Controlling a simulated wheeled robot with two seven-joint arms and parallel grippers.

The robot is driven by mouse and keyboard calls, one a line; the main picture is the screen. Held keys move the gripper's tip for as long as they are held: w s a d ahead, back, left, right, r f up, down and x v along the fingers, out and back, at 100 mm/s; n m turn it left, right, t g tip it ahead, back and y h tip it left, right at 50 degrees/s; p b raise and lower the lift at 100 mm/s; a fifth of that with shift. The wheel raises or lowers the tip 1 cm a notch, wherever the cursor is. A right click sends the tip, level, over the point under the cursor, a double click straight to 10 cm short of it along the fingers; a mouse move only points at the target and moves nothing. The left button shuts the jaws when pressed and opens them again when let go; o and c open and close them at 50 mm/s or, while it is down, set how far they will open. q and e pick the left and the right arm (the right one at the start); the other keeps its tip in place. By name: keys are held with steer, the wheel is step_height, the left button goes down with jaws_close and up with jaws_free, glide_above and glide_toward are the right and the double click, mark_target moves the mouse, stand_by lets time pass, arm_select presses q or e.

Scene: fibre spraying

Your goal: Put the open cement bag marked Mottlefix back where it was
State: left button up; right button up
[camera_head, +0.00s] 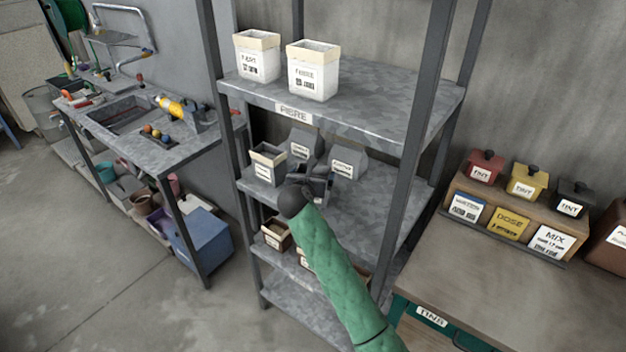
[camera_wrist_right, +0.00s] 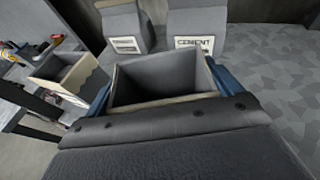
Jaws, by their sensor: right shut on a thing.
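My right gripper (camera_head: 312,183) reaches in over the middle shelf (camera_head: 375,205) of the grey rack. It is shut on an open-topped grey bag (camera_wrist_right: 165,82); the blue fingers show on both sides of it in the right wrist view. The held bag's label is hidden, so I cannot read its name. I cannot tell whether it touches the shelf. Another open bag (camera_head: 268,165) stands to its left. Two closed grey cement bags (camera_head: 303,146) (camera_head: 347,163) stand behind it. My left gripper is not in view.
Two white open tubs (camera_head: 257,60) (camera_head: 313,72) stand on the upper shelf marked FIBRE (camera_head: 400,90). Rack posts (camera_head: 412,150) bound the opening. More open containers (camera_head: 275,234) sit on the lower shelf. A bench with tint pots (camera_head: 482,168) is at right. The middle shelf's right part is clear.

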stand_by(0.4)
steer(key=o, duration=1.7)
steer(key=shift+f, duration=0.1)
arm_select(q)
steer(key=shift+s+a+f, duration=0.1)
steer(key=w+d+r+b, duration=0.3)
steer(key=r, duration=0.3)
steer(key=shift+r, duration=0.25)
arm_select(e)
steer(key=shift+v, duration=6)
steer(key=shift+a, duration=0.1)
